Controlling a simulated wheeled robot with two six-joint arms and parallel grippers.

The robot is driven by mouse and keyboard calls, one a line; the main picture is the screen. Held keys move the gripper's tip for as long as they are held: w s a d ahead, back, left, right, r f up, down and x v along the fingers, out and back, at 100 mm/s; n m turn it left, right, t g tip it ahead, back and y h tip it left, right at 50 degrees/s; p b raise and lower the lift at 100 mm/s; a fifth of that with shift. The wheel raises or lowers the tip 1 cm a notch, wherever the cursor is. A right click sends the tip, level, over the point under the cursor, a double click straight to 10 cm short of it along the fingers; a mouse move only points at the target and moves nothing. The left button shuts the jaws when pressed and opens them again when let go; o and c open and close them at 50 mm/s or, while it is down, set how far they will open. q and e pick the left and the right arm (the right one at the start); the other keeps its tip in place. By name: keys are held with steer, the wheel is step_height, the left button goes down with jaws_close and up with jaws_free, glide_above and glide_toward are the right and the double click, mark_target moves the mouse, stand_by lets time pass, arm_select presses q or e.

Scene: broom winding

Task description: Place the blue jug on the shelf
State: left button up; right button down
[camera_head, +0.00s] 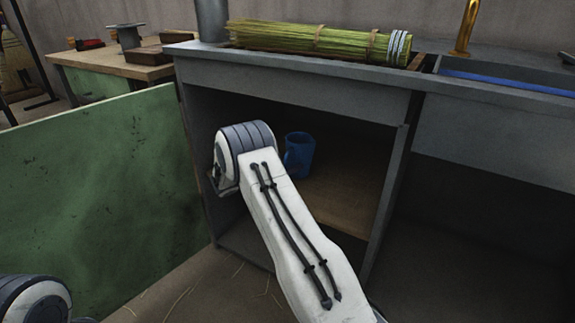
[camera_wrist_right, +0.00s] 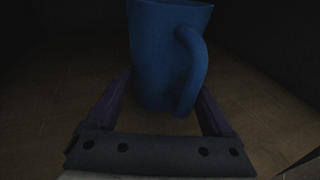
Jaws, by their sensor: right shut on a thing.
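The blue jug (camera_head: 299,155) is upright inside the open grey cabinet, over the brown shelf board (camera_head: 345,196). I cannot tell whether its base touches the board. In the right wrist view the jug (camera_wrist_right: 160,55) stands between the two dark purple fingers, with its handle toward the right. My right gripper (camera_wrist_right: 163,92) is shut on the jug's body. In the head view my right forearm reaches into the cabinet and hides this gripper. Only a piece of my left arm shows at the bottom left; its gripper is out of view.
The cabinet's side walls and its countertop (camera_head: 290,66) frame the opening. A bundle of green straw (camera_head: 300,38) lies on top. A green panel (camera_head: 95,190) stands at the left. A wooden bench (camera_head: 125,66) with tools is behind it. The shelf right of the jug is clear.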

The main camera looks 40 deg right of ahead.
jaws_free()
steer(key=shift+f, duration=0.1)
steer(key=shift+r, duration=0.2)
steer(key=a+p, duration=0.1)
steer(key=a, duration=0.2)
steer(key=a+r+p, duration=0.1)
steer(key=a+p, duration=0.1)
steer(key=a, duration=0.2)
steer(key=a+p, duration=0.1)
steer(key=a, duration=0.2)
steer(key=shift+s+a+r+p, duration=0.3)
steer(key=shift+a+p, duration=0.05)
steer(key=shift+s+a, duration=0.1)
steer(key=shift+a, duration=0.6)
steer(key=s+a+r+m+y, duration=0.3)
steer(key=s+a+y, duration=0.1)
steer(key=s+a, duration=0.45)
steer(key=s+a+r+m+y, duration=0.3)
steer(key=s+a+y, duration=0.2)
steer(key=s+a, duration=0.4)
steer(key=s+a+r+m+y, duration=0.1)
steer(key=s+a+m+y, duration=0.1)
steer(key=s+a+y, duration=0.2)
steer(key=s+a+m+y, duration=0.3)
steer(key=s+a, duration=0.6)
steer(key=s, duration=0.6)
steer(key=shift+s+a+r+g+y, duration=0.25)
steer(key=shift+a+r+g+y, duration=0.15)
steer(key=shift+y, duration=0.3)
